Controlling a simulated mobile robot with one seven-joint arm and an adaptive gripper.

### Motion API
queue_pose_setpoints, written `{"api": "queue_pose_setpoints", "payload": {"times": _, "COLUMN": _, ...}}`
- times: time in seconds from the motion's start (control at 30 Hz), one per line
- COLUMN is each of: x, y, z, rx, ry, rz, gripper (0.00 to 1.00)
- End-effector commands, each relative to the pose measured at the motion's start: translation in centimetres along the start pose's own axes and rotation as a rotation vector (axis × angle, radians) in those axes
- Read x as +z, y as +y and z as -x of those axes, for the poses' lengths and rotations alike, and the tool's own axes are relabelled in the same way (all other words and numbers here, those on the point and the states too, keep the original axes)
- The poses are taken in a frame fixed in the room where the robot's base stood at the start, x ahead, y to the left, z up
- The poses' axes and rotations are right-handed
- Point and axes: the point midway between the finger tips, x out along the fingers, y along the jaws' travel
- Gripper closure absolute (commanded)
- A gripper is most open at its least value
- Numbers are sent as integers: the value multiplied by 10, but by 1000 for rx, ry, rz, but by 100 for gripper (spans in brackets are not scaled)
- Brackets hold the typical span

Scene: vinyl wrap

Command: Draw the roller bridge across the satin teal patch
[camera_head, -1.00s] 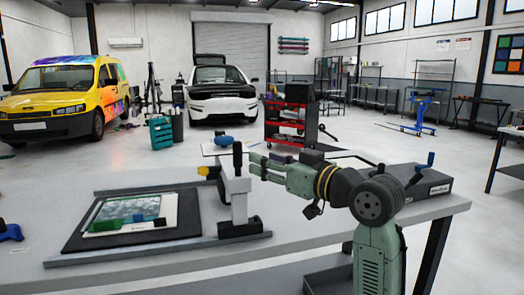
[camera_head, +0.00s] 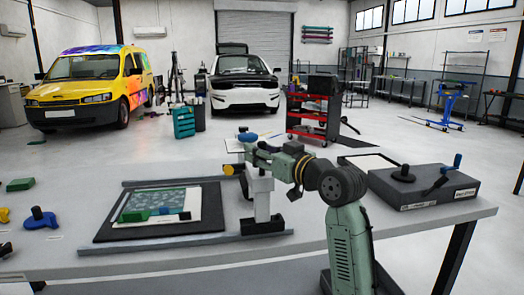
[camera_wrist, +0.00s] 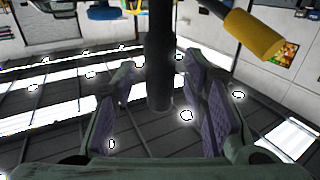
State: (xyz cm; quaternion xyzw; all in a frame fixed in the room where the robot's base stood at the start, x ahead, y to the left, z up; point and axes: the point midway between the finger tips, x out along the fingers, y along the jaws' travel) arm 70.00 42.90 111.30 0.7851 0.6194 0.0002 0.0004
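The roller bridge (camera_head: 262,195) stands upright at the right end of the dark bed on the table, with black feet and a yellow roller end (camera_head: 233,169). The satin teal patch (camera_head: 160,198) lies on a white sheet to its left, with small green and blue blocks on it. My gripper (camera_head: 251,152) is at the top of the bridge. In the wrist view, my gripper's (camera_wrist: 163,105) two purple-padded fingers are apart on either side of a dark upright post (camera_wrist: 160,60). Gaps show on both sides. The yellow end (camera_wrist: 252,34) is at upper right.
Long grey rails (camera_head: 170,245) run along the bed (camera_head: 212,215). A grey box with knobs (camera_head: 424,188) stands on the table to the right. A blue-handled tool (camera_head: 40,219) and a green block (camera_head: 20,184) lie at the left.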

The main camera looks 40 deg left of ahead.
Motion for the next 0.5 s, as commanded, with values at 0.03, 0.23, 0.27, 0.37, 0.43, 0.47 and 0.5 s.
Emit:
{"api": "queue_pose_setpoints", "payload": {"times": 0.03, "x": 0, "y": 0, "z": 0, "rx": 0, "ry": 0, "rz": 0, "gripper": 60}}
{"api": "queue_pose_setpoints", "payload": {"times": 0.23, "x": 0, "y": 0, "z": 0, "rx": 0, "ry": 0, "rz": 0, "gripper": 72}}
{"api": "queue_pose_setpoints", "payload": {"times": 0.27, "x": 0, "y": 0, "z": 0, "rx": 0, "ry": 0, "rz": 0, "gripper": 74}}
{"api": "queue_pose_setpoints", "payload": {"times": 0.37, "x": 0, "y": 0, "z": 0, "rx": 0, "ry": 0, "rz": 0, "gripper": 81}}
{"api": "queue_pose_setpoints", "payload": {"times": 0.43, "x": 0, "y": 0, "z": 0, "rx": 0, "ry": 0, "rz": 0, "gripper": 86}}
{"api": "queue_pose_setpoints", "payload": {"times": 0.47, "x": 0, "y": 0, "z": 0, "rx": 0, "ry": 0, "rz": 0, "gripper": 88}}
{"api": "queue_pose_setpoints", "payload": {"times": 0.5, "x": 0, "y": 0, "z": 0, "rx": 0, "ry": 0, "rz": 0, "gripper": 90}}
